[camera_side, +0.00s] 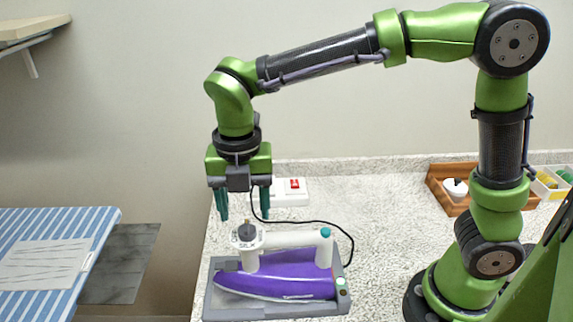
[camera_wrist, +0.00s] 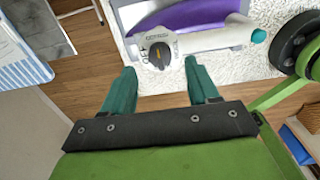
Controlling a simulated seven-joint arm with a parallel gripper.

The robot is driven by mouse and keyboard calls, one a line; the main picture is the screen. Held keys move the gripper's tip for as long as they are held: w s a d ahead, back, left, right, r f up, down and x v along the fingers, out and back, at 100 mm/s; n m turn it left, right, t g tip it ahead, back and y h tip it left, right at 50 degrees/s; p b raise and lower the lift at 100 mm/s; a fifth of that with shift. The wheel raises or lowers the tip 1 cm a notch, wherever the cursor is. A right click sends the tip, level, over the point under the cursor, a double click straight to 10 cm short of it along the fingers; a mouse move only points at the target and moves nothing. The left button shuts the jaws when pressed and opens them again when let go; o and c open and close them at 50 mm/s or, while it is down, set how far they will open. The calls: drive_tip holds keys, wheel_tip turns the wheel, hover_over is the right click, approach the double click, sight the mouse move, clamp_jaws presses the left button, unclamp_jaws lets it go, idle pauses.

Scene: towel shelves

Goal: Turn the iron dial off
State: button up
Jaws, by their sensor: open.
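A purple iron (camera_side: 275,279) with a white handle lies on a grey tray-like stand (camera_side: 215,306) on the speckled counter. Its dial (camera_side: 247,231), a dark knob on a round white marked face, sits at the left end of the handle. The dial also shows in the wrist view (camera_wrist: 160,55), between and beyond my fingertips. My gripper (camera_side: 244,217) is open and empty, pointing down, a little above the dial in the side view. In the wrist view my gripper (camera_wrist: 162,66) has its teal fingers spread. The dial's exact setting is too small to read.
A white box with a red switch (camera_side: 292,188) stands behind the iron, and a black cord (camera_side: 315,222) curves beside it. A wooden tray (camera_side: 440,190) with a small white cup is at the right. A striped ironing board (camera_side: 90,225) is at the left, past the counter edge.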

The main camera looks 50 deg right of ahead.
sight(246, 225)
drive_tip(key=shift+f, duration=1.75)
drive_tip(key=c, duration=1.1)
drive_tip(key=shift+o, duration=0.2)
